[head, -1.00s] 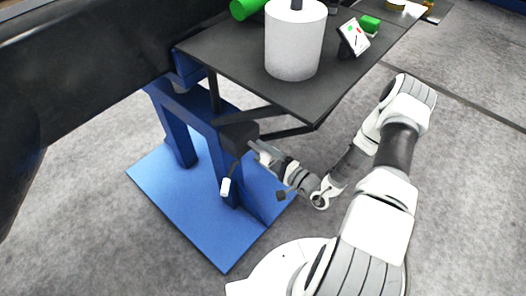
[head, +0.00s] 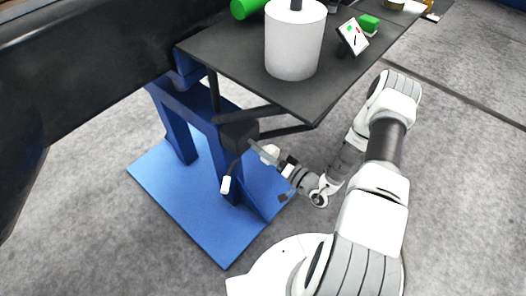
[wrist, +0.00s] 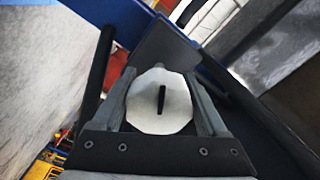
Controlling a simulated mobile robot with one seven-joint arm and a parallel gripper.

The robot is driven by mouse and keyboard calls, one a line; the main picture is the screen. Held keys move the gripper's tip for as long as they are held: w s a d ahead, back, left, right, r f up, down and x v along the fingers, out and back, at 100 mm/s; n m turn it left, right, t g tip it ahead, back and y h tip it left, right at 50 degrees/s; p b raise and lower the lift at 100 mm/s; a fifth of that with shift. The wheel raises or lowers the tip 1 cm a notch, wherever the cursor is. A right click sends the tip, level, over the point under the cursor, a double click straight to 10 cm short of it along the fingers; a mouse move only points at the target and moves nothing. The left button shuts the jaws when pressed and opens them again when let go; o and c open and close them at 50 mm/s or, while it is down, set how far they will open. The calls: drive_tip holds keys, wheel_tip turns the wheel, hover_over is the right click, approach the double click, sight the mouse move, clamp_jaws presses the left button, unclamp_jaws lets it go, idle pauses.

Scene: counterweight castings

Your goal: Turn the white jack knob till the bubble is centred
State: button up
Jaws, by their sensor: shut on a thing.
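The white jack knob (wrist: 172,118) is a many-sided disc with a dark, nearly upright line on its face. My gripper (wrist: 160,92) is shut on it, with one grey finger on each side. In the head view the knob (head: 270,154) shows pale at my gripper (head: 263,151), beside the dark box (head: 238,135) under the grey table's edge. No bubble can be made out. A small white panel (head: 352,37) with green and red marks leans on the tabletop, too small to read.
The grey tabletop (head: 225,45) carries a large white cylinder (head: 293,50), a green cylinder (head: 243,8) and a small green block (head: 369,23). A blue stand (head: 190,215) is below. A white piece (head: 226,185) hangs on a cable. Braces run close above my gripper.

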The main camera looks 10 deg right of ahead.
idle(0.3)
drive_tip(key=o, duration=1.3)
drive_tip(key=shift+s+d, duration=0.1)
drive_tip(key=shift+d, duration=0.05)
